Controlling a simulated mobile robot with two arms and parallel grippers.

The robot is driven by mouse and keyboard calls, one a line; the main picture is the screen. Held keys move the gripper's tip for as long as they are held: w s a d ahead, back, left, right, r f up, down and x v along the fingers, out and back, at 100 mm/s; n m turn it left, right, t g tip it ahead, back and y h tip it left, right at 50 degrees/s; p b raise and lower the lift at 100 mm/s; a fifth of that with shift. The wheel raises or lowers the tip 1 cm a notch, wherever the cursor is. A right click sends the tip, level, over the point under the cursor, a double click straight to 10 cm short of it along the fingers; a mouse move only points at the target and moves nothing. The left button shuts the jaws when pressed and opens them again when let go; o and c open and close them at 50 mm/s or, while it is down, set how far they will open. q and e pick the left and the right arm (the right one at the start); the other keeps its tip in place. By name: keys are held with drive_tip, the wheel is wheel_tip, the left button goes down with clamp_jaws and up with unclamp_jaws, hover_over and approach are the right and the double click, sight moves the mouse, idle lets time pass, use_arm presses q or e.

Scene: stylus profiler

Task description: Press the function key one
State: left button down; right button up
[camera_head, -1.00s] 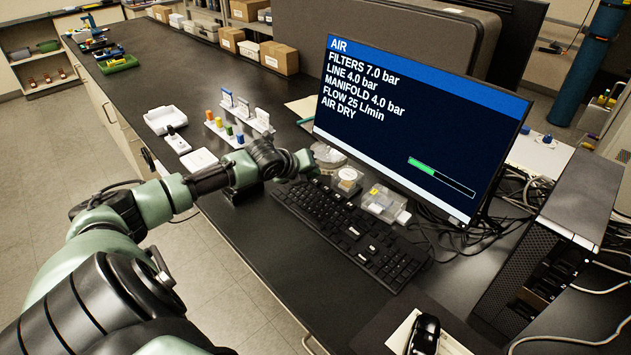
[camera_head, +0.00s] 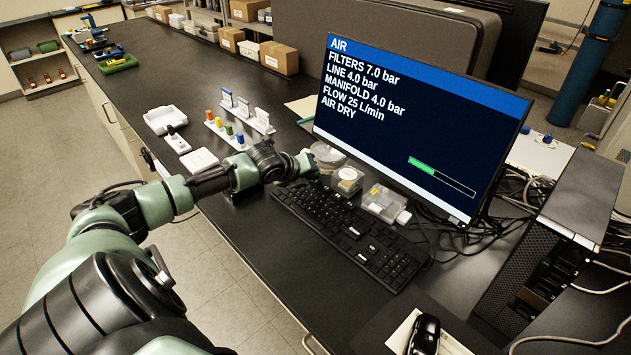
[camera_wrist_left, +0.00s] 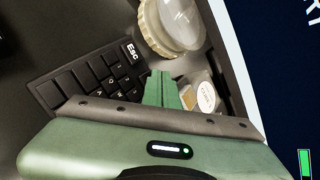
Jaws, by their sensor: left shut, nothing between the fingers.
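The black keyboard (camera_head: 350,232) lies on the dark bench in front of the monitor. In the left wrist view its corner shows the Esc key (camera_wrist_left: 132,52), with more dark keys (camera_wrist_left: 85,78) beside it. The function key one cannot be made out; the fingers cover the keys just past Esc. My left gripper (camera_head: 308,165) is over the far left end of the keyboard. In the left wrist view its green fingers (camera_wrist_left: 160,76) are shut and empty, with the tips near Esc. Whether they touch a key is unclear. My right gripper is not in view.
The monitor (camera_head: 420,130) stands behind the keyboard, showing an AIR page. A round clear dish (camera_head: 327,154) and small clear boxes (camera_head: 384,203) sit between them, close to the fingers. A computer tower (camera_head: 550,245) and a mouse (camera_head: 424,334) are at the right.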

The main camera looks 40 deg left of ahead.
use_arm(q)
drive_tip(key=shift+f, duration=0.25)
idle(0.4)
drive_tip(key=shift+r+p, duration=0.8)
drive_tip(key=shift+r, duration=0.05)
drive_tip(key=r+p, duration=0.5)
drive_tip(key=shift+s, duration=0.2)
